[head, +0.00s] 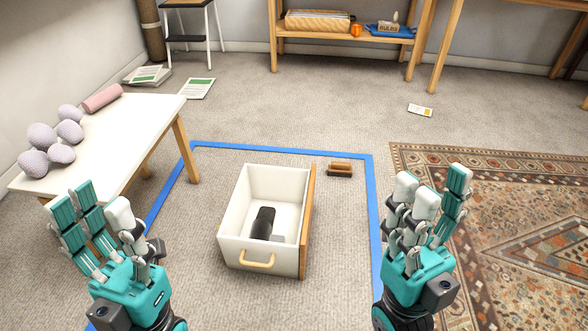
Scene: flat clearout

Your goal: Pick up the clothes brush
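A small brown wooden block-like item with a dark underside, which looks like the clothes brush (340,168), lies on the carpet right of the drawer's far end, inside the blue tape outline. My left gripper (97,212) is open and empty at the lower left, in front of the white table. My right gripper (432,192) is open and empty at the lower right, nearer to me than the brush and to its right. Neither gripper touches anything.
A white drawer (232,249) with a wooden side stands on the floor, holding a dark cylindrical item (263,223). Blue tape (281,149) marks the floor around it. A white table (135,125) bears several lilac balls and a pink roll. A patterned rug (500,225) lies right.

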